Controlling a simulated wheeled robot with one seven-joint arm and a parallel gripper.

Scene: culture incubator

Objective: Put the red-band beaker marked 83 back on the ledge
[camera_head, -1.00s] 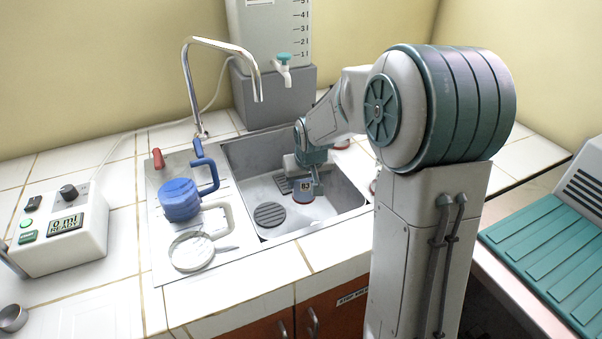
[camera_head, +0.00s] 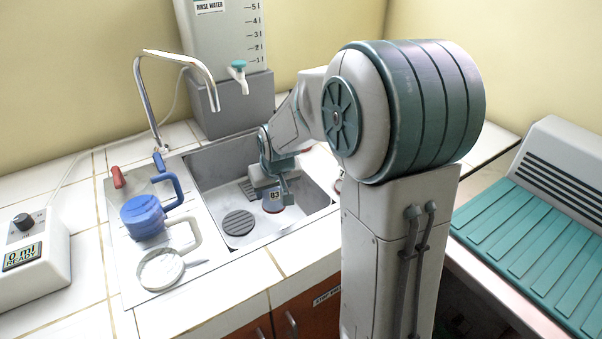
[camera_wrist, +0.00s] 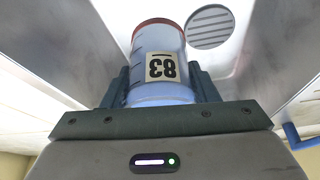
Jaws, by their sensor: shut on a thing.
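The beaker marked 83 (camera_head: 273,200) is in my gripper (camera_head: 279,184), held inside or just over the sink basin. In the wrist view the beaker (camera_wrist: 157,50) sits between the two fingers, with a red band at its far end and the 83 label upside down. My gripper (camera_wrist: 163,90) is shut on it in that view. The head view shows the label upright and a red edge at the beaker's bottom. The ledge cannot be made out for certain; my arm hides part of the counter behind and right of the sink.
The sink (camera_head: 213,175) has a round drain (camera_head: 238,223). A curved tap (camera_head: 180,58) rises behind its left side. A rinse-water tank (camera_head: 222,40) stands behind. A teal ribbed surface (camera_head: 540,235) lies right.

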